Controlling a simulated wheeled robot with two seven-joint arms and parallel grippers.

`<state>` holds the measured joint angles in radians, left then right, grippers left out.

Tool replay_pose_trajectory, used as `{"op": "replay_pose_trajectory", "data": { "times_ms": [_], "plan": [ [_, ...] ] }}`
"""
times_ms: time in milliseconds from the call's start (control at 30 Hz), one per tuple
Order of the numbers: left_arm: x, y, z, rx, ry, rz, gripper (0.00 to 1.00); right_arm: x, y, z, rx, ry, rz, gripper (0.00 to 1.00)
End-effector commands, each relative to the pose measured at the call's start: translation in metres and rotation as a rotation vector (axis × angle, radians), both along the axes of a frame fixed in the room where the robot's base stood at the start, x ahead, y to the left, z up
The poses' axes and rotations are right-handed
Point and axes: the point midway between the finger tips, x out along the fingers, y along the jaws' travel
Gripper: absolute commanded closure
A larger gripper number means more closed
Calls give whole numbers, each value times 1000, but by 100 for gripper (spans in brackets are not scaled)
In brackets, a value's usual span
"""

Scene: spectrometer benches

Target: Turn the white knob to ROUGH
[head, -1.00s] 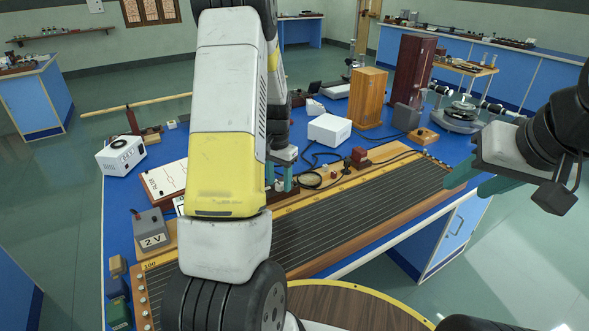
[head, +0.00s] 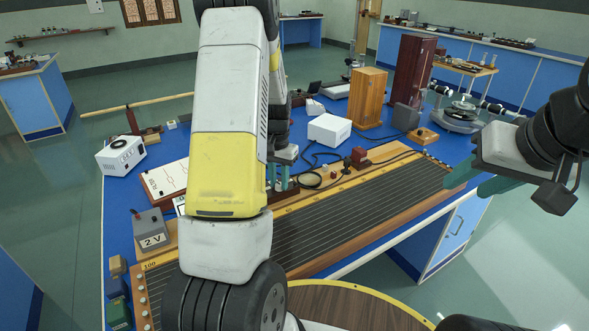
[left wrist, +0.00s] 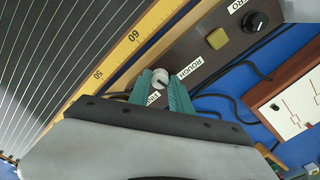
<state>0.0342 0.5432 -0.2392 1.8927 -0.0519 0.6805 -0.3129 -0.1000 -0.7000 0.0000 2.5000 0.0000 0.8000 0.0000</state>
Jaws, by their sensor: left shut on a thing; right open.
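The white knob (left wrist: 160,78) sits on a dark brown box (left wrist: 186,42) in the left wrist view. The teal fingers of my left gripper (left wrist: 160,84) stand on either side of it, shut on it. The ROUGH label (left wrist: 190,73) is to the right of the knob and the FINE label (left wrist: 152,98) is below it, partly hidden by a finger. I cannot tell which label the knob points to. In the head view my left gripper (head: 278,181) reaches down behind the wire board, and my arm hides much of the box. My right gripper (head: 475,182) is open and empty at the right.
The wired board with a yellow scale (head: 370,205) lies along the bench front. A yellow button (left wrist: 217,38) and a black knob (left wrist: 255,22) share the brown box. Black cables (left wrist: 225,70) run close by. A 2 V supply (head: 153,228) and a white box (head: 329,129) stand nearby.

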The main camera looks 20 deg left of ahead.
Motion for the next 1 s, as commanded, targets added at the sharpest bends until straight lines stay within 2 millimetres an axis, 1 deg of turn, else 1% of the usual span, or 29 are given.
{"op": "replay_pose_trajectory", "data": {
  "times_ms": [600,800,1000],
  "plan": [
    [0,0,0,1,1,563,100,0,0,0,0,0,0,57],
    [0,0,0,1,1,714,100,0,0,0,0,0,0,57],
    [0,-1,0,1,2,819,100,0,0,0,0,0,0,57]
  ]
}}
